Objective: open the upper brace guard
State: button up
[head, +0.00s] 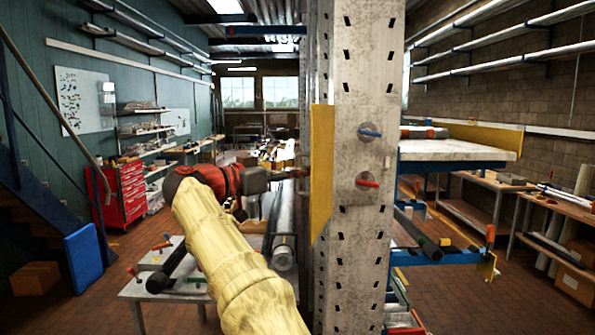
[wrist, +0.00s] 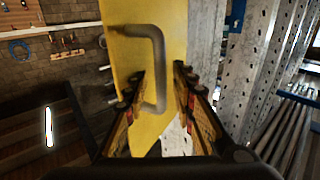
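The yellow guard (head: 322,172) is an upright plate on the left side of the perforated steel mast (head: 362,60). In the wrist view, the guard's yellow face (wrist: 125,52) fills the middle and carries a grey U-shaped handle (wrist: 158,70). My gripper (wrist: 157,78) is open, with one finger to each side of the handle's long bar. Gaps show between the bar and both fingers. In the head view my gripper (head: 298,173) is small beside the guard's left edge, and the handle is not clearly seen.
A blue lever (head: 370,133) and a red lever (head: 367,184) sit on round plates on the mast's front. A shelf (head: 455,150) stands right of the mast. A bench (head: 150,285) with tubes and clamps lies below my arm, at left.

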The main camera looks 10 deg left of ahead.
jog(key=v, duration=1.2)
